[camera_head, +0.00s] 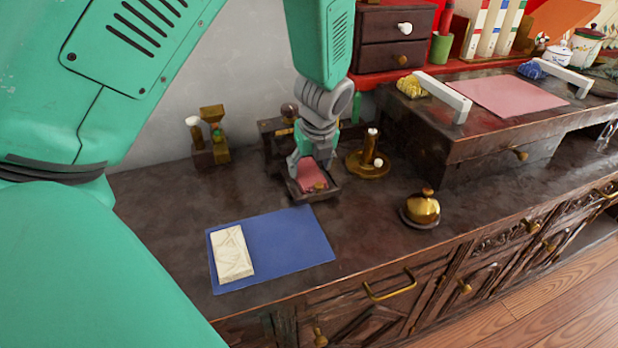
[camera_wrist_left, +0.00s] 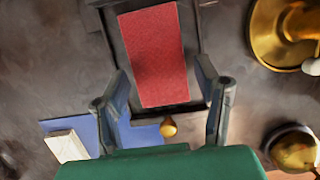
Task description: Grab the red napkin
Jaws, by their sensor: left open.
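The red napkin (camera_head: 312,177) lies flat in a small dark wooden tray (camera_head: 328,193) with a brass knob on its front. In the left wrist view the napkin (camera_wrist_left: 155,50) is a long red rectangle, and the tray (camera_wrist_left: 113,42) frames it. My left gripper (camera_head: 308,162) points down over the tray, and partly hides the napkin in the head view. In the wrist view its two fingers (camera_wrist_left: 163,75) are spread apart on either side of the napkin's near end, with nothing held between them. My right gripper is not in view.
A blue mat (camera_head: 290,245) with a cream block (camera_head: 233,255) lies in front. A brass bell (camera_head: 423,207) and a brass candle holder (camera_head: 370,163) stand to the right. A wooden stand (camera_head: 210,140) is at the back left. A raised dark cabinet (camera_head: 470,145) bounds the right.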

